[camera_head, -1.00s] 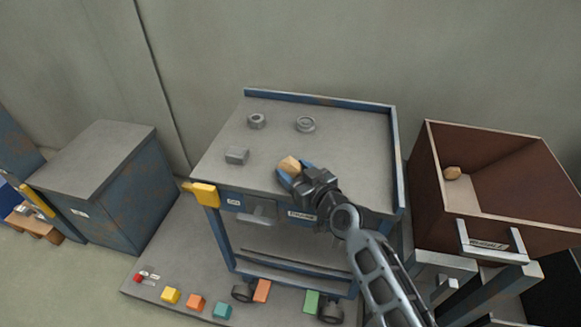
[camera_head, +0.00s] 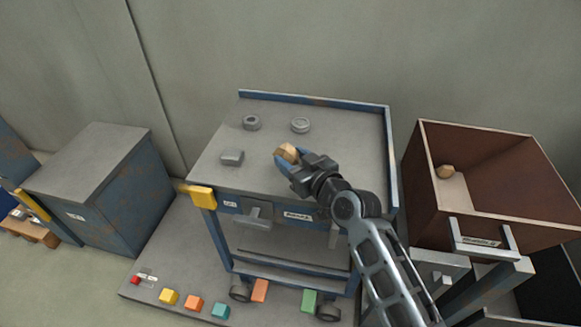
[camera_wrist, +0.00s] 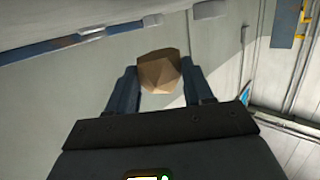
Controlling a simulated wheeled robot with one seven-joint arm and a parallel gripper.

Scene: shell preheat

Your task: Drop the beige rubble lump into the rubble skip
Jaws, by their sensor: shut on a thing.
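The beige rubble lump (camera_head: 288,152) is held at the tip of my gripper (camera_head: 284,160), above the grey top of the blue cart. In the wrist view the faceted lump (camera_wrist: 159,72) sits between the two fingers of my gripper (camera_wrist: 158,84). The rubble skip (camera_head: 428,185) is the brown open box on the right, with a handle and a label on its front. It stands apart from my gripper, to its right.
The cart top (camera_head: 330,150) bears a grey block (camera_head: 232,157), a hex nut (camera_head: 252,122) and a round ring (camera_head: 300,125). A blue-grey cabinet (camera_head: 90,165) stands at left. Several coloured blocks lie on the low platform below. The cart's raised rim (camera_head: 315,101) runs along the back.

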